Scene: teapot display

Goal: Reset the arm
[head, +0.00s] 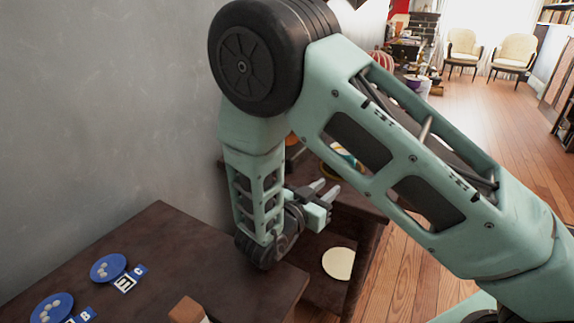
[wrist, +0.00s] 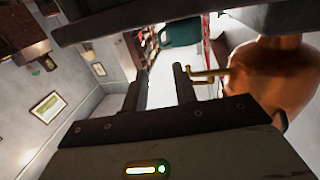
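My gripper (head: 326,190) is in the middle of the head view, at the end of my bent arm, over the second dark table (head: 355,195). Its two fingers stand apart with nothing between them. In the wrist view my gripper (wrist: 158,85) also shows a clear gap between its fingers. A copper teapot-like vessel (wrist: 270,75) with a brass spout is close to the right of the fingers in the wrist view; I cannot tell whether they touch. My arm hides much of the table top in the head view.
The near dark table (head: 200,255) holds blue plates (head: 108,267) (head: 52,307) with small pale pieces, lettered cards (head: 130,279) and a brown block (head: 187,310). A cream disc (head: 338,263) lies lower between the tables. A grey wall (head: 100,100) is left; open wooden floor is right.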

